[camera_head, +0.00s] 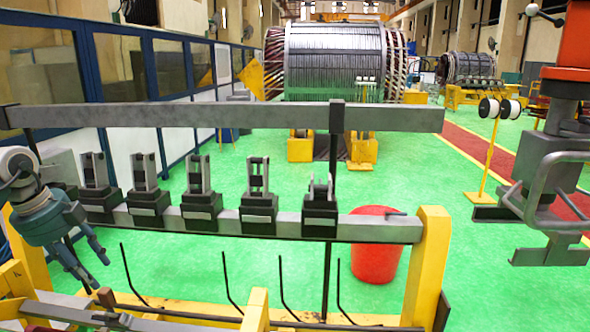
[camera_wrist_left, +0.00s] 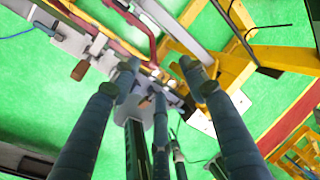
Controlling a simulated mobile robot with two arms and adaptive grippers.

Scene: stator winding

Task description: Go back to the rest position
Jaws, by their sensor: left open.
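My left gripper (camera_head: 95,272) is at the lower left of the head view, fingers spread and pointing down. It is left of and below the row of grey-and-black holders. In the left wrist view, its dark blue-grey fingers (camera_wrist_left: 160,75) stand apart with nothing held between them. Yellow frame parts and grey pieces show beyond them, and I cannot tell how far off they are. My right gripper is not in view.
The holders (camera_head: 201,200) stand on a grey rail on a yellow frame (camera_head: 428,260), with a grey bar (camera_head: 230,115) above. Thin black hooks rise below the rail. A red bucket (camera_head: 375,262) stands behind. A grey handled device (camera_head: 548,190) is at right. Green floor (camera_head: 455,215) is open between.

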